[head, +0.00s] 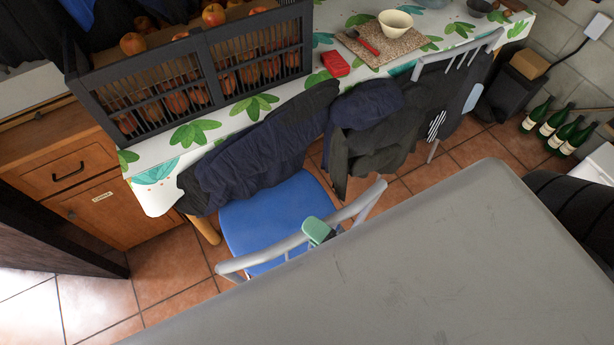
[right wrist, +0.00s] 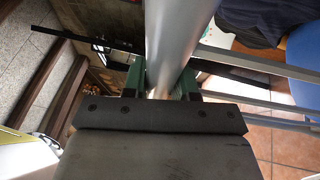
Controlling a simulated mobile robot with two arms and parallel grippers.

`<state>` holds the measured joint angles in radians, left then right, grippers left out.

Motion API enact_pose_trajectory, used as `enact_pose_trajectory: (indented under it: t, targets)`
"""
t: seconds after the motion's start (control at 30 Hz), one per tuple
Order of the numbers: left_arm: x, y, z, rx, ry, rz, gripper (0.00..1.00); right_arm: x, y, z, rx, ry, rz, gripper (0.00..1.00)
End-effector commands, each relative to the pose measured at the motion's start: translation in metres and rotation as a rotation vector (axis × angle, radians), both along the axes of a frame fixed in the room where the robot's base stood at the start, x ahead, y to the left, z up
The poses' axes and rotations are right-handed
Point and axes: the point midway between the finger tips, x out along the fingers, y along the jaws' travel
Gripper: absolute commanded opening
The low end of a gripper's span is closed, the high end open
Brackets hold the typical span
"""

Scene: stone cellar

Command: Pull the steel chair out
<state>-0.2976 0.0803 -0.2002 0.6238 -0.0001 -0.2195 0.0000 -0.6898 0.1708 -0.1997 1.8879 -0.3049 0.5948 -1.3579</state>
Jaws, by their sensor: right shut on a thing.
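The steel chair has a blue seat (head: 275,215) and a grey metal backrest (head: 240,262), in the lower middle of the head view. Its seat faces the table (head: 150,195), and dark cloth covers the seat's far edge. My right gripper (head: 318,232) is at the top rail of the backrest, with one green finger showing. In the right wrist view, its green fingers (right wrist: 162,82) are shut on the grey rail (right wrist: 172,40), one on each side. The chair's near legs are hidden in the head view. My left gripper is not in view.
Dark garments (head: 262,145) hang along the table edge and over a second grey chair (head: 460,55). Green bottles (head: 552,130) stand at the right. Tiled floor (head: 165,265) is bare left of the chair.

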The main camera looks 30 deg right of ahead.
Motion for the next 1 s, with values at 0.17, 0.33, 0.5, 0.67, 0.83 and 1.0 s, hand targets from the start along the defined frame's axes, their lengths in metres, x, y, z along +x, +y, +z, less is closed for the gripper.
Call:
enact_pose_trajectory:
  t: [0.17, 0.33, 0.5, 0.67, 0.83, 1.0]
  targets:
    - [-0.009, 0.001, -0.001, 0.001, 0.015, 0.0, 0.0, -0.002, 0.0, -0.001, -0.001, 0.002, 0.001, 0.0]
    - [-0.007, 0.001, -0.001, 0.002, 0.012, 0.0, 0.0, -0.002, 0.0, -0.001, -0.001, 0.002, 0.001, 0.0]
    - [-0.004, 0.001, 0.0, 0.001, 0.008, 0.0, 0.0, -0.002, 0.0, -0.001, -0.001, 0.002, 0.0, 0.47]
    - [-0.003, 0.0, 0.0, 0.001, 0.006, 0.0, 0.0, -0.001, 0.0, 0.0, 0.0, 0.0, 0.0, 0.53]
    - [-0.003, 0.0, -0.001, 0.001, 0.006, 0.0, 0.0, -0.003, -0.001, -0.001, 0.0, 0.0, 0.0, 0.53]
    - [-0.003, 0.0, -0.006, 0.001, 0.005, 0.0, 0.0, -0.02, -0.008, -0.006, -0.001, 0.004, 0.0, 0.53]
